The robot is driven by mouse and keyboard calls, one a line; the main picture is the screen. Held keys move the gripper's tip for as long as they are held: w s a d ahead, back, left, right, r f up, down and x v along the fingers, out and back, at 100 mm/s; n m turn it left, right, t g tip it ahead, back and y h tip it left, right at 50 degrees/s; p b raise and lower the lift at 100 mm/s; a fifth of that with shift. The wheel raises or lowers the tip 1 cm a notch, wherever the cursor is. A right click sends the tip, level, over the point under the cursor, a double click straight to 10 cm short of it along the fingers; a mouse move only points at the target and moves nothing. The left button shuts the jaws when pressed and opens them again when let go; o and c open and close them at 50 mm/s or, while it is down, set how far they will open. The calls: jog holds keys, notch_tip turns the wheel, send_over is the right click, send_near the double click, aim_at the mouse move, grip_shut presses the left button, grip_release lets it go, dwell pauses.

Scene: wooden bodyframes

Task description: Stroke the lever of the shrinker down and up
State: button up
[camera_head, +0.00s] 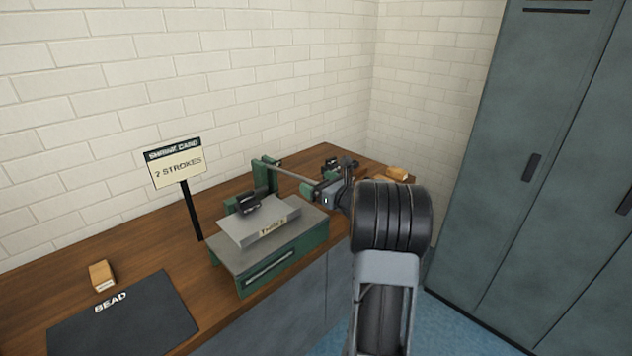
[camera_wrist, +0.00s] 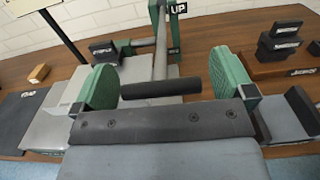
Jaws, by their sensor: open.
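The shrinker (camera_head: 275,262) is a green and grey machine on the wooden bench. Its lever (camera_head: 285,172) is a grey bar that runs from the green post toward my gripper. In the wrist view the lever bar (camera_wrist: 160,45) ends in a black cross handle (camera_wrist: 160,88), beside a post marked "UP". My gripper (camera_head: 328,196) is at the lever's handle end in the head view. In the wrist view my gripper (camera_wrist: 168,88) is open, with the handle between its green fingers; contact is not clear. A grey sheet piece (camera_head: 262,224) with a label lies on the shrinker.
A sign (camera_head: 174,162) reading "SHRINK CARD 2 STROKES" stands left of the shrinker. A dark mat (camera_head: 125,315) marked "BEAD" and a wooden block (camera_head: 102,275) lie at left. Dark labelled blocks (camera_wrist: 280,42) sit at right in the wrist view. Lockers (camera_head: 540,150) stand at right.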

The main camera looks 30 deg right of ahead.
jog(key=shift+w+a, duration=0.1)
jog(key=shift+w, duration=0.55)
